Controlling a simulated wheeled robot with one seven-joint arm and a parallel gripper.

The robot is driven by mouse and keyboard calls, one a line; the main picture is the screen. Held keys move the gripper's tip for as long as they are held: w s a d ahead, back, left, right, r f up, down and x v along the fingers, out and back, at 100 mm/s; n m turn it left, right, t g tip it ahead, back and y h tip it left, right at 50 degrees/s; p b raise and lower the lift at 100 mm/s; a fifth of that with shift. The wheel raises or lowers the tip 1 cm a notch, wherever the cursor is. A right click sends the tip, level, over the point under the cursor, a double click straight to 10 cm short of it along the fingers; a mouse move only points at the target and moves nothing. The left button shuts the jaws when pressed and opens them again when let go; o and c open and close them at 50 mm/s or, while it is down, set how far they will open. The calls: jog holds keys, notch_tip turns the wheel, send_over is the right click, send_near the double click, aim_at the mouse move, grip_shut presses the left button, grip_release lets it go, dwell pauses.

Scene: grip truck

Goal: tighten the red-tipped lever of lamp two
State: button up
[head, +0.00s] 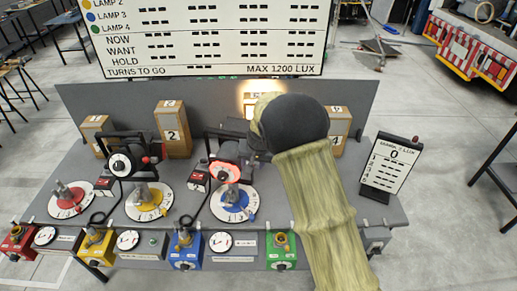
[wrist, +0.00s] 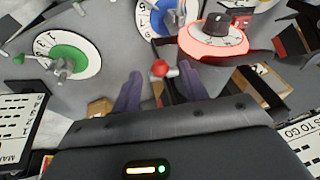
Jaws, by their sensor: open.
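In the wrist view, my gripper (wrist: 159,72) is open, its two purple fingers apart. A red ball tip (wrist: 160,68) of a dark lever shows between the fingertips; I cannot tell whether it lies between the jaws in depth or touches them. Just right of it is a lamp's dial (wrist: 213,42), glowing red with a black knob. The same glowing dial (head: 228,172) stands behind the blue dial in the head view, where my arm hides my gripper and the ball. Another lamp (head: 122,163), unlit, stands behind the yellow dial (head: 150,201). No number marks the lever.
The grey bench carries a red dial (head: 70,203), a blue dial (head: 234,206) and, in the wrist view, a green dial (wrist: 68,54). Numbered wooden blocks, such as block two (head: 173,132), line the back. A white sign (head: 390,163) stands at right. Cables loop between the lamps.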

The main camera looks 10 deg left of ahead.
jog(key=b+v, duration=0.3)
jog(key=v, duration=0.9)
jog(key=shift+b, duration=0.4)
jog(key=shift+d, duration=0.15)
jog(key=s+d+f+b, duration=0.1)
jog(key=s+d+f, duration=0.15)
jog(key=d, duration=0.25)
jog(key=s+d+f+m+h+b, duration=0.1)
jog(key=s+d+f+b, duration=0.1)
jog(key=s+d, duration=0.25)
jog(key=s+d+f+b, duration=0.1)
jog(key=s+d+f, duration=0.15)
jog(key=d, duration=0.25)
jog(key=s+d+f+b, duration=0.1)
jog(key=s+d+f, duration=0.2)
jog(key=s, duration=0.3)
jog(key=s+d+f+h+b, duration=0.1)
jog(key=s+d+f+b, duration=0.1)
jog(key=s+d+f, duration=0.2)
jog(key=s+d, duration=0.1)
jog(key=s, duration=0.2)
jog(key=shift+s+d+g, duration=0.25)
jog(key=shift+d+g, duration=0.05)
